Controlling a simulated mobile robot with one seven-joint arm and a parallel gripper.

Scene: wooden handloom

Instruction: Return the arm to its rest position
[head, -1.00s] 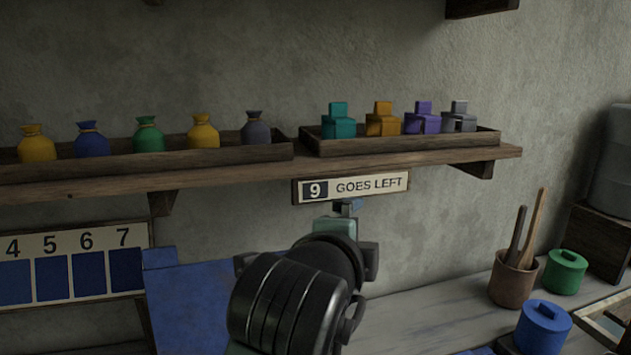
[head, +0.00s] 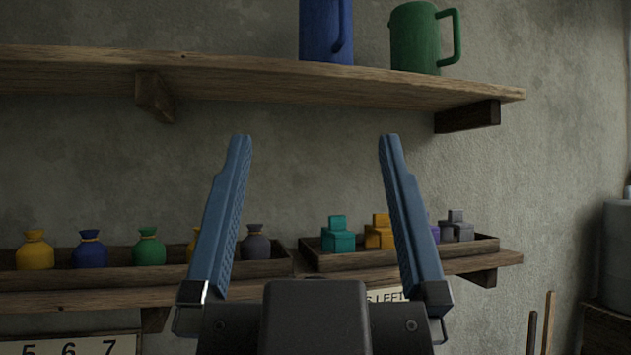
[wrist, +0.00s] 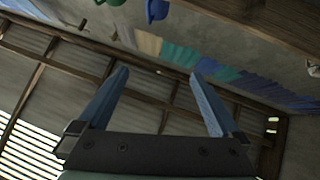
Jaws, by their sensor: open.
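My gripper (head: 315,150) stands upright in the middle of the head view, its two blue fingers wide apart and pointing up. Nothing is between the fingers. It hides one yellow sack and part of the block tray behind it. In the wrist view my gripper (wrist: 165,75) is also open and empty, with roof beams behind it.
An upper shelf (head: 90,68) holds a blue jug (head: 326,30) and a green jug (head: 415,38). A lower shelf (head: 80,303) bears a tray of coloured sacks (head: 120,270) and a tray of stepped blocks (head: 480,246). Hanging cloths (wrist: 225,75) show in the wrist view.

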